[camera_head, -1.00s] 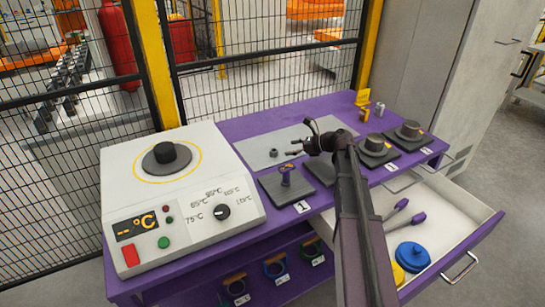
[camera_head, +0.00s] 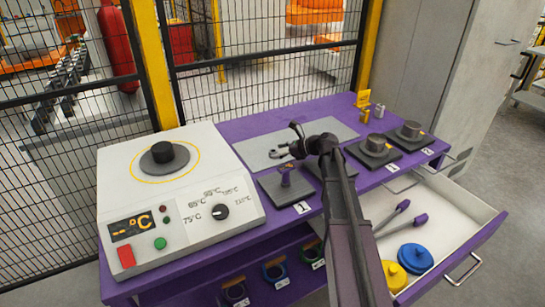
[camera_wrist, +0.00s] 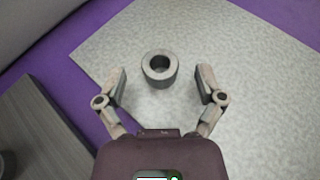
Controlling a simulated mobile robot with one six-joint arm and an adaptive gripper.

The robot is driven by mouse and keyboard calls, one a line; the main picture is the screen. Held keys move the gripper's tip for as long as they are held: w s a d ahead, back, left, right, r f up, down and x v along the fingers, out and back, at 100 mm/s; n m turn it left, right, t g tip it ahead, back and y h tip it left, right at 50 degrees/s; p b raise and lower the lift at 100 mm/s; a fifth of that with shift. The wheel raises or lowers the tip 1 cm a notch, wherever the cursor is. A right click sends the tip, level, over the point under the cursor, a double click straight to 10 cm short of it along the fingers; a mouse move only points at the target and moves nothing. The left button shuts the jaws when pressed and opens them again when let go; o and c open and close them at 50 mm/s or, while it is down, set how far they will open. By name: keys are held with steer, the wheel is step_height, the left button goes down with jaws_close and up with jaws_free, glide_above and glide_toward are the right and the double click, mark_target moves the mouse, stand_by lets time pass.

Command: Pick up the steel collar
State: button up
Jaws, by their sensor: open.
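The steel collar (camera_wrist: 159,68) is a small grey ring with a dark round hole. It lies on the light grey plate (camera_wrist: 235,42) in the wrist view. My gripper (camera_wrist: 161,73) is open, with one finger to the left and one to the right of the collar, near its height in the picture. Both fingers are apart from it and nothing is held.
A white heater box (camera_head: 180,205) stands left on the purple table (camera_head: 245,127). A dark pad with a purple-topped post (camera_head: 285,178) is close to my gripper. Dark pads with grey round parts (camera_head: 376,143) stand right. An open drawer (camera_head: 465,232) holds blue and yellow lids.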

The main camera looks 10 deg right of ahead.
steer(key=shift+x, duration=1)
jaws_close()
